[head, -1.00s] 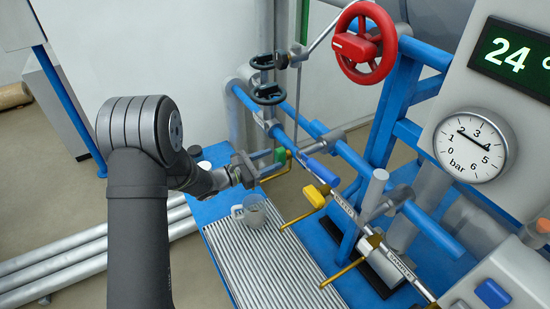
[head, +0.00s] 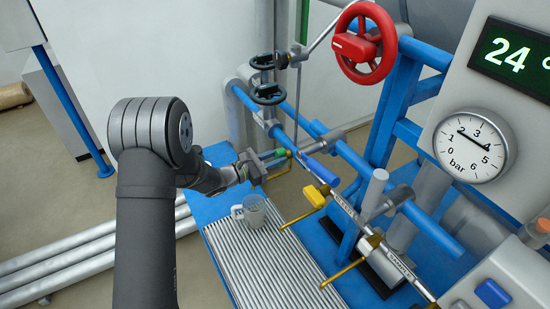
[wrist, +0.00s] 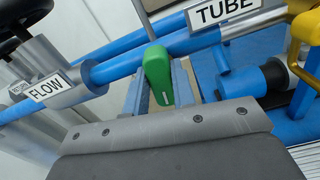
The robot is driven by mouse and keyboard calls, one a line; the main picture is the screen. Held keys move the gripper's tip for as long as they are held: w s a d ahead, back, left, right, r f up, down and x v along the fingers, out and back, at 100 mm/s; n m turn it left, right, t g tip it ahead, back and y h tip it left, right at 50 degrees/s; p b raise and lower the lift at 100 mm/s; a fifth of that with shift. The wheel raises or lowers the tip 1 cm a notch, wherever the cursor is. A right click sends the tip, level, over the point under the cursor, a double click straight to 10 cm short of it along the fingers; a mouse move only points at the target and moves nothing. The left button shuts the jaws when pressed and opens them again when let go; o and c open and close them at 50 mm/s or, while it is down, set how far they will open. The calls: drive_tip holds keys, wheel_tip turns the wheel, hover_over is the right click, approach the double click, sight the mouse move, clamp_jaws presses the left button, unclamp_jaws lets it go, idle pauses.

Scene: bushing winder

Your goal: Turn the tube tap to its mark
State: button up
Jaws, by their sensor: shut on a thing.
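The tube tap has a green handle (wrist: 157,74), seen in the wrist view just under the blue pipe and left of the TUBE label (wrist: 222,10). My gripper (wrist: 158,88) is shut on this green handle, with one finger on each side of it. In the head view the handle (head: 281,152) shows only in part at the end of my gripper (head: 271,160). The tap's mark cannot be made out in either view.
A yellow-handled tap (head: 316,196) sits to the right on the same pipe line. A red handwheel (head: 364,44), dark handwheels (head: 268,94) and a pressure gauge (head: 475,145) are behind.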

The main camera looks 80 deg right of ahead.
drive_tip(key=shift+n, duration=0.9)
drive_tip(key=o, duration=1)
drive_tip(key=shift+w, duration=0.1)
drive_tip(key=v, duration=1.7)
drive_tip(key=shift+w+a+r, duration=0.1)
drive_tip(key=x, duration=1.7)
drive_tip(key=shift+d, duration=0.2)
